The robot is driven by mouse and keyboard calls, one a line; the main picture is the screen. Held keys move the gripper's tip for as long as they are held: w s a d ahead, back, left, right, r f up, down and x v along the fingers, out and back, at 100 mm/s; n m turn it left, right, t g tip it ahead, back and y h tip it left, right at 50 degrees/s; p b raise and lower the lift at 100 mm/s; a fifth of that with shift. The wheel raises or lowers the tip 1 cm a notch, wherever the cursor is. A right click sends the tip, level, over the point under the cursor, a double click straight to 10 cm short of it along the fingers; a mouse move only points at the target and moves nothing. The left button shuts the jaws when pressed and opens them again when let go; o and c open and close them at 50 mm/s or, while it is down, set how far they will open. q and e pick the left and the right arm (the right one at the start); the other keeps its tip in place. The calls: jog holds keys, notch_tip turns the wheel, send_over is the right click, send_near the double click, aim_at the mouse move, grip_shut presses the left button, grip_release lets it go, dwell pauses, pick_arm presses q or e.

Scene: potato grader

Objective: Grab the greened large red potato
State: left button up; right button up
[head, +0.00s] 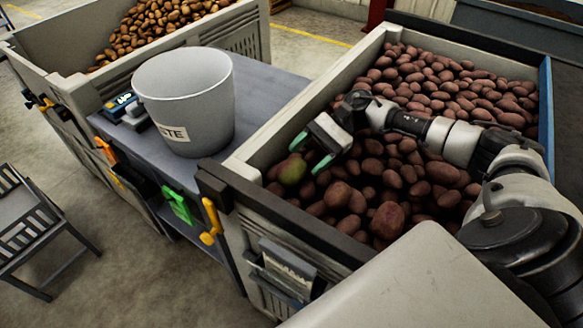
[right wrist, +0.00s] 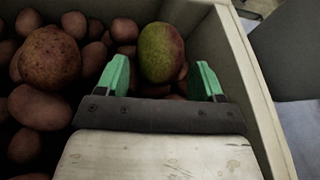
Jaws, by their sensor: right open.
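The greened large red potato (head: 292,171) lies on the heap of red potatoes in the right-hand crate (head: 262,138), near its front left corner. Its skin is green with a reddish side. In the right wrist view the greened potato (right wrist: 161,52) shows just beyond and between the green fingertips. My right gripper (head: 311,152) is open and empty, with its fingers pointing at the potato; it also shows in the right wrist view (right wrist: 162,80). I cannot tell whether either finger touches the potato. My left gripper is not in view.
The crate's walls rise close beside the greened potato. Red potatoes (head: 388,220) surround it. A grey waste bin (head: 185,100) stands on the table (head: 270,88) to the left. Another crate (head: 85,92) holds brown potatoes (head: 160,28) at the back left.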

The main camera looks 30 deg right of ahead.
aim_at(296, 166)
jog(key=p+x, duration=0.1)
jog(key=x, duration=0.3)
jog(key=shift+w, duration=0.1)
jog(key=shift+d, duration=0.1)
jog(key=c, duration=0.6)
jog(key=shift+c, duration=0.2)
